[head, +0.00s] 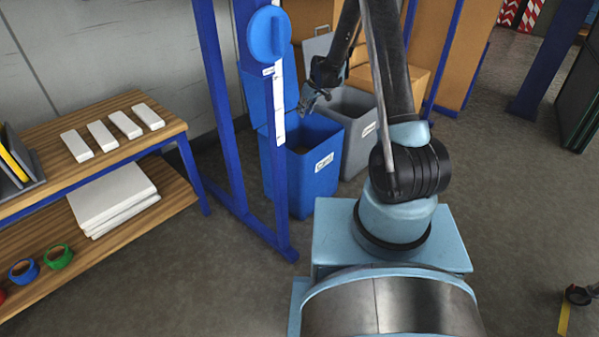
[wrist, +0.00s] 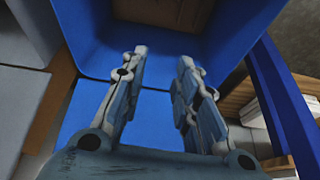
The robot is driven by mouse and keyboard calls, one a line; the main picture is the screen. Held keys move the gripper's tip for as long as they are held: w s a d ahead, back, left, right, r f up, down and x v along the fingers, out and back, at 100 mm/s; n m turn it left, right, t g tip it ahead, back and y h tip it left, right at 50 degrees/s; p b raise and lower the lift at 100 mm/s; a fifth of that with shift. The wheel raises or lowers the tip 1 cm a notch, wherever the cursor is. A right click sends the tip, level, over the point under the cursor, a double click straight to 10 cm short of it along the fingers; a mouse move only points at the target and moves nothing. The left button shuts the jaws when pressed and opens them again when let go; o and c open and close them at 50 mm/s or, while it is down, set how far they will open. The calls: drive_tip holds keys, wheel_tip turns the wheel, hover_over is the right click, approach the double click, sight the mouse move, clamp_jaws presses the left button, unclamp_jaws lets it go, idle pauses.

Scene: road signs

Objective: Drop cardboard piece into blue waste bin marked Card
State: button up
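The blue bin (head: 292,185) stands open on the floor behind the blue frame, with a white label (head: 324,162) reading Card on its front. My gripper (head: 308,103) is above the bin's opening, fingers pointing down. In the wrist view my gripper (wrist: 163,57) has its two fingers apart with nothing between them. The blue bin's inside (wrist: 222,32) shows around and beyond the fingers. A brownish flat surface (wrist: 165,12) shows inside the bin at the top of the wrist view, apart from the fingers; it looks like the cardboard piece.
A grey bin (head: 357,150) stands right of the blue one. A blue frame post (head: 222,110) rises in front of the bins. A wooden shelf unit (head: 165,135) at left holds white blocks, white sheets and tape rolls. Brown cartons (head: 425,85) stand behind. The floor at right is mostly clear.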

drive_tip(key=v, duration=0.7)
drive_tip(key=shift+r, duration=0.25)
drive_tip(key=shift+s+d, duration=0.1)
drive_tip(key=s+d+r+m+h, duration=0.1)
drive_tip(key=s+d+r+m, duration=0.1)
drive_tip(key=s+d+r, duration=0.7)
drive_tip(key=s+d+r+m+h, duration=0.1)
drive_tip(key=s+d+r+m, duration=0.1)
drive_tip(key=s+d+r, duration=0.75)
drive_tip(key=s+d+f+m, duration=0.2)
drive_tip(key=s, duration=0.7)
drive_tip(key=s+d+f+m+h, duration=0.1)
drive_tip(key=s+d+f, duration=0.1)
drive_tip(key=s, duration=0.8)
drive_tip(key=s+d+f+m, duration=0.2)
drive_tip(key=s+f, duration=0.2)
drive_tip(key=s, duration=0.6)
drive_tip(key=shift+s+d+m+g, duration=0.15)
drive_tip(key=shift+d+m+g, duration=0.05)
drive_tip(key=shift+m+g, duration=0.1)
